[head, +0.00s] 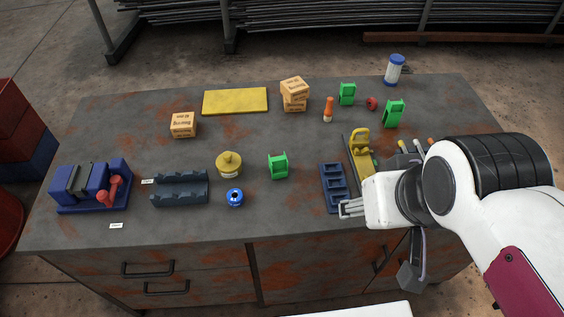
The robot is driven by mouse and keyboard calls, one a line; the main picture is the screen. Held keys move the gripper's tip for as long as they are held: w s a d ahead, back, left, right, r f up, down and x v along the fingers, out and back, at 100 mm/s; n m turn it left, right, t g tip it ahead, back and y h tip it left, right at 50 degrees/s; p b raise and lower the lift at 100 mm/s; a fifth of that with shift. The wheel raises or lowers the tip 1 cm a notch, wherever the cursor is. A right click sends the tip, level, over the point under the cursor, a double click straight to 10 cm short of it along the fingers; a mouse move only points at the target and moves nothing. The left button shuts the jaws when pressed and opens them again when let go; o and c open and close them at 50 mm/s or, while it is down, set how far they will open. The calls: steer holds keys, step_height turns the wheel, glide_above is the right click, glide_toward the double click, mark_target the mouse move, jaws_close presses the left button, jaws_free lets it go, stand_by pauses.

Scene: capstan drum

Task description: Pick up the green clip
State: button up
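Three green clip-like pieces stand on the rusty workbench (130,215). One green clip (278,166) is alone near the middle. A second green clip (347,94) and a third green clip (394,113) are at the back right. I cannot tell which one the task means. My gripper (347,208) is at the front right, beside the lower end of a dark blue slotted tray (333,187), to the right of and nearer the front than the middle clip. It is apart from all three clips. Its fingers are small in view, and their gap is unclear.
Yellow clamp (361,150), yellow knob (229,164), blue ring (235,197), dark cradle (180,189) and blue fixture (92,187) stand around. Cardboard boxes (294,95), an orange-handled tool (328,110) and a white-blue canister (395,70) are behind. Bench is clear around the middle clip.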

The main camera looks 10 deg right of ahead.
steer(key=f, duration=0.2)
steer(key=m+g+y, duration=0.6)
steer(key=m, duration=0.6)
glide_toward(281, 166)
steer(key=s+f, duration=0.2)
steer(key=s, duration=0.1)
steer(key=s+f, duration=0.1)
steer(key=s, duration=0.1)
steer(key=shift+s+d+f, duration=0.15)
steer(key=shift+d+f, duration=0.15)
steer(key=w+m, duration=0.1)
steer(key=w+a+r+m+t, duration=0.1)
steer(key=w+m, duration=0.2)
steer(key=shift+w+a+r, duration=0.1)
steer(key=shift+a+r, duration=0.2)
steer(key=shift+r, duration=0.05)
steer(key=shift+f, duration=0.1)
steer(key=shift+x, duration=1.25)
